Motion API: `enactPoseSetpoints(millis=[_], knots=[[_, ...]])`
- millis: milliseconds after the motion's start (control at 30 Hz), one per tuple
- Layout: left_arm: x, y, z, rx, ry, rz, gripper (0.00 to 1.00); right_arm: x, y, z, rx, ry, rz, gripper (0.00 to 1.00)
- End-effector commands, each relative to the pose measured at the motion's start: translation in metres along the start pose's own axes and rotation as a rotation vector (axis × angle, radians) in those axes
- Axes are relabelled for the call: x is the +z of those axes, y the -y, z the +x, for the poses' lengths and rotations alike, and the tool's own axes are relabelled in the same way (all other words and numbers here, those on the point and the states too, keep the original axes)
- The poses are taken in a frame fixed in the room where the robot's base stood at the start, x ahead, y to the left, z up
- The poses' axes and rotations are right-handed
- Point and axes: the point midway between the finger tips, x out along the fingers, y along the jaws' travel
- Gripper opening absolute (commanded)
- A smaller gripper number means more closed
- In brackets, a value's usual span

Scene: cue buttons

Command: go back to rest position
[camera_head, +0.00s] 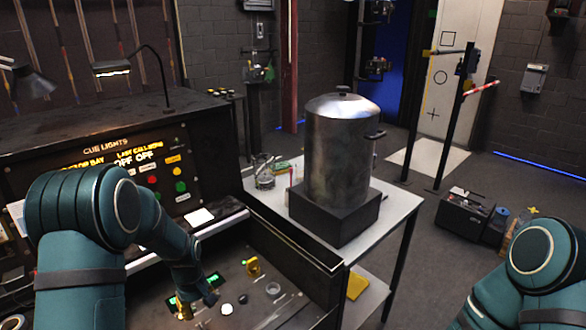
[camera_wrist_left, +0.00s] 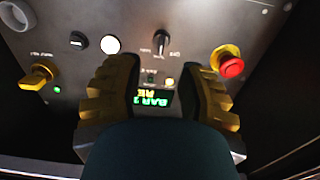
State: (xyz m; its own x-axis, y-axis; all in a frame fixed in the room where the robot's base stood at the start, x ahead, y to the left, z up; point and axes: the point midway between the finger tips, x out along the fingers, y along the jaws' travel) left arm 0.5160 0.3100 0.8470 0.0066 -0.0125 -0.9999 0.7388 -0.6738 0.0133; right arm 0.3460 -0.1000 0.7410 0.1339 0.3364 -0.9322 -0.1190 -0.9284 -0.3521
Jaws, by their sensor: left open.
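My left arm reaches in from the left of the head view, bent down over the desk panel. My left gripper (camera_head: 195,300) is low over the panel at the bottom, mostly hidden by my arm. In the left wrist view its two yellow-and-black fingers (camera_wrist_left: 160,92) are apart with nothing held between them. A small lit green display (camera_wrist_left: 152,101) shows between and beyond the fingers. A part of my right arm shows at the lower right of the head view; its gripper is out of frame.
The panel has a red button (camera_wrist_left: 231,66), a yellow knob (camera_wrist_left: 38,76), a white button (camera_wrist_left: 110,44) and a black switch (camera_wrist_left: 160,42). Right of the desk, a metal pot (camera_head: 338,150) stands on a black block on a white table (camera_head: 398,205). The cue lights board (camera_head: 180,160) rises behind my arm.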

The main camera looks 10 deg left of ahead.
Motion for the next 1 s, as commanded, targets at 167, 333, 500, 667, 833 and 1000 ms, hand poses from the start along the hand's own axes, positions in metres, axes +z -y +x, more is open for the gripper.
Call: enactPoseSetpoints(millis=[167,333,500,667,833,1000], knots=[[0.068,-0.012,0.057,0.075,0.044,0.191,0.38,0.000,0.000,0.000,0.000,0.000,0.000,0.00],[0.166,-0.019,0.100,0.203,0.067,0.434,0.38,0.000,0.000,0.000,0.000,0.000,0.000,0.00],[0.238,-0.016,0.110,0.307,0.061,0.600,0.38,0.000,0.000,0.000,0.000,0.000,0.000,0.00],[0.267,-0.015,0.108,0.355,0.047,0.672,0.38,0.000,0.000,0.000,0.000,0.000,0.000,0.00],[0.270,-0.015,0.107,0.363,0.041,0.683,0.38,0.000,0.000,0.000,0.000,0.000,0.000,0.00],[0.270,-0.015,0.107,0.362,0.041,0.681,0.38,0.000,0.000,0.000,0.000,0.000,0.000,0.00]])
